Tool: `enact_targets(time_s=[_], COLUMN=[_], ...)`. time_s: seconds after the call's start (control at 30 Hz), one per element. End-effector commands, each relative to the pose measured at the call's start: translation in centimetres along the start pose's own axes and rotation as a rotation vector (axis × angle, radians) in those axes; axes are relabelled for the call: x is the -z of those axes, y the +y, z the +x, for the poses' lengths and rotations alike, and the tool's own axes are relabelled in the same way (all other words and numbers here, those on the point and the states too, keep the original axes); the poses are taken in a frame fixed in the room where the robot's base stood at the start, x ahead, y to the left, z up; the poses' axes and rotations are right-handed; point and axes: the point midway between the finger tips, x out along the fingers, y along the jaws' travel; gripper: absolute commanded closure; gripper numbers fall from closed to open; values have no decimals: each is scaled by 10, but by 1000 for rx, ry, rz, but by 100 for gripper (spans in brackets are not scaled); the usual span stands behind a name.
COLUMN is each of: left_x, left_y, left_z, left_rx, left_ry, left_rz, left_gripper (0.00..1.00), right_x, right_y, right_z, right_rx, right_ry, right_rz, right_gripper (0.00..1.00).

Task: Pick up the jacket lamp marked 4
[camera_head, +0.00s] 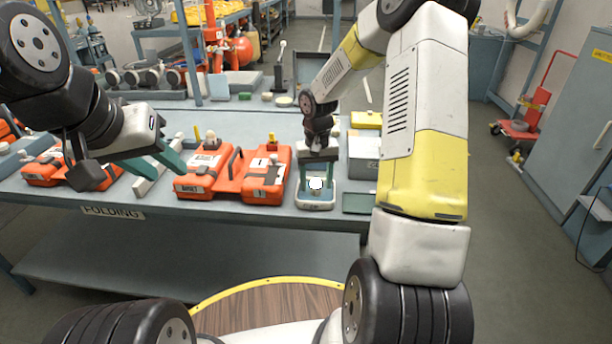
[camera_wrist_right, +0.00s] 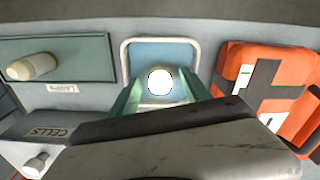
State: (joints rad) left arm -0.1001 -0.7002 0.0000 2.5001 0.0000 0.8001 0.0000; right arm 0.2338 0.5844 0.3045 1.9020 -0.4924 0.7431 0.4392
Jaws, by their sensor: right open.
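A small bright white round thing (camera_head: 316,183), which looks like a lamp, is on a small pale-rimmed tray with a blue floor (camera_head: 316,203). I cannot read a 4 on it. My right gripper (camera_head: 318,180) is over this tray, pointing down, its green fingers open on either side of the white thing. In the right wrist view the white thing (camera_wrist_right: 160,82) shows between the fingertips; I cannot tell whether they touch it. My left gripper (camera_head: 172,160) hangs over the left part of the bench, its jaw gap unclear.
Orange cases (camera_head: 265,180) stand left of the tray, one marked "BASET". In the wrist view a green tray labelled "LAMPS" (camera_wrist_right: 85,50) holds a pale cylinder (camera_wrist_right: 33,66). A grey box labelled "CELLS" (camera_wrist_right: 55,122) is near it.

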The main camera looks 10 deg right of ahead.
Motion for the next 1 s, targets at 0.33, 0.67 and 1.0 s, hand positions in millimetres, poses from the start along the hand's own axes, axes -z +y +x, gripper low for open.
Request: enact_targets(time_s=[0.33, 0.67, 1.0], left_x=[0, 0, 0], left_y=[0, 0, 0], left_z=[0, 0, 0], left_rx=[0, 0, 0], left_ry=[0, 0, 0], left_rz=[0, 0, 0], left_gripper=[64, 64, 64], right_x=[0, 0, 0], right_y=[0, 0, 0], right_z=[20, 19, 17], right_rx=[-1, -1, -1], right_ry=[0, 0, 2], right_rz=[0, 0, 0], right_gripper=[44, 100, 100])
